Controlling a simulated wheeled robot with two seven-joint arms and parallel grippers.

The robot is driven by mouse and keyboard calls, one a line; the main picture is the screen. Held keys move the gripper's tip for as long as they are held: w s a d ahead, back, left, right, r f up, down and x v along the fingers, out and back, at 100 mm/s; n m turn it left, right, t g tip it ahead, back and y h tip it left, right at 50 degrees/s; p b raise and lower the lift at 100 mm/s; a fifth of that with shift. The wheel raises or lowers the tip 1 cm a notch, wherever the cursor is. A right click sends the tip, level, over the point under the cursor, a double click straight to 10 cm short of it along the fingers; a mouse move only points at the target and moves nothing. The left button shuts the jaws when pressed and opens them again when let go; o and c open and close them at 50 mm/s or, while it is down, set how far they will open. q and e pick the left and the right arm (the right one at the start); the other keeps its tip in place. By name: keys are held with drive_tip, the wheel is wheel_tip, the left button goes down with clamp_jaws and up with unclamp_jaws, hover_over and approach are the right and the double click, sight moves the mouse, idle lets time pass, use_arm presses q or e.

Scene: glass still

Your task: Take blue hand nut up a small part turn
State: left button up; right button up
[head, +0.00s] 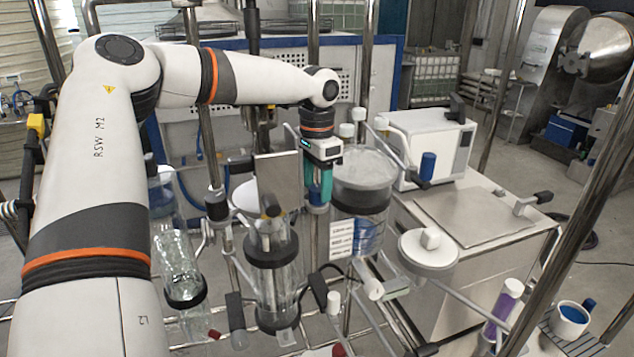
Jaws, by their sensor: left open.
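My left arm reaches in from the left, and my left gripper (318,200) points down with teal fingers, just left of the large glass vessel (361,203). The fingers are open. A small blue part (314,193) shows between or just behind them, mostly hidden, so I cannot tell whether they touch it. It may be the blue hand nut. My right gripper is not in view.
Upright metal posts and rods surround the glassware. A glass cylinder with black bands (273,265) stands below left of the gripper. A flat grey plate (277,181) is close to its left. A white cup (569,320) sits at the lower right.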

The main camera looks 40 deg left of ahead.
use_arm(q)
drive_tip(key=shift+f, duration=0.4)
drive_tip(key=shift+s+d+f, duration=0.1)
drive_tip(key=shift+d+f, duration=0.1)
drive_tip(key=shift+d, duration=0.05)
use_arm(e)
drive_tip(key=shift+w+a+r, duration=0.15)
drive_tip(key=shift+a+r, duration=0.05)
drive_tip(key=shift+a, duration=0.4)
use_arm(q)
drive_tip(key=shift+c, duration=0.8)
drive_tip(key=c, duration=0.8)
drive_tip(key=shift+c, duration=0.2)
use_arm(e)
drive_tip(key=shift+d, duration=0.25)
